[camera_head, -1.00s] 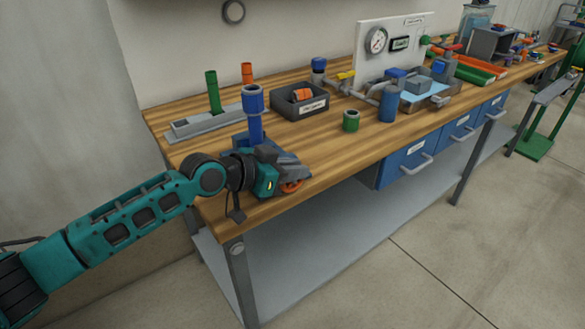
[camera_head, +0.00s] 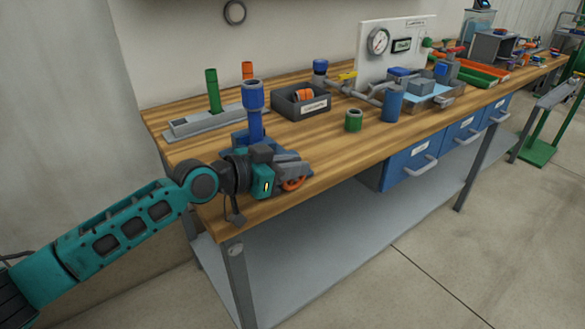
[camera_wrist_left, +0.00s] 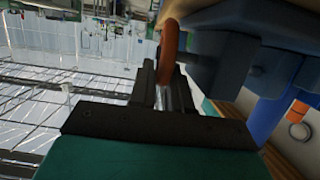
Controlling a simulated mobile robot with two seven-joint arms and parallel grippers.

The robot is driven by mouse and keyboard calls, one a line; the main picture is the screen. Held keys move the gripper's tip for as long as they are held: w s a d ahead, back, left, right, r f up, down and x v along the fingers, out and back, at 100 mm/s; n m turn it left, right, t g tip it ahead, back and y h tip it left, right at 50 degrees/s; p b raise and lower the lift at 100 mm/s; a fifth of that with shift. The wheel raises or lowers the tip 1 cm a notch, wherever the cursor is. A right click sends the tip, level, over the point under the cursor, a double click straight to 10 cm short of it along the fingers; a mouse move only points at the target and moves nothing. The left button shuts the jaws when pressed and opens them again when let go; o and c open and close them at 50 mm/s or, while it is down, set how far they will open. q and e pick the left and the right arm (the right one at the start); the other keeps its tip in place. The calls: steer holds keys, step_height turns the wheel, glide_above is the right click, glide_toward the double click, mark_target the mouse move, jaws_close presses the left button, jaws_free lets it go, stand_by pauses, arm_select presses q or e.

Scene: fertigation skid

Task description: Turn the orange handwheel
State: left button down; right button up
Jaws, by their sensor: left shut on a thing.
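The orange handwheel (camera_head: 294,184) is at the front left edge of the wooden workbench, mostly hidden behind my left gripper (camera_head: 290,172). In the left wrist view the handwheel's rim (camera_wrist_left: 169,48) stands between the two dark fingers of my left gripper (camera_wrist_left: 168,85), which are shut on it. A blue upright valve body (camera_head: 255,118) with a blue cap stands just behind the gripper; its blue parts (camera_wrist_left: 225,50) also fill the right of the left wrist view. My right gripper is in neither view.
A grey bin (camera_head: 300,102) with orange parts, a green cylinder (camera_head: 354,120) and a blue cylinder (camera_head: 392,106) stand farther right on the workbench (camera_head: 320,146). A grey rail (camera_head: 200,123) with green and orange posts lies at the back left. Blue drawers (camera_head: 410,164) hang under the bench.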

arm_select(q)
steer(key=c, duration=1.4)
jaws_free()
steer(key=shift+c, duration=0.2)
steer(key=v, duration=1.3)
steer(key=shift+d, duration=0.1)
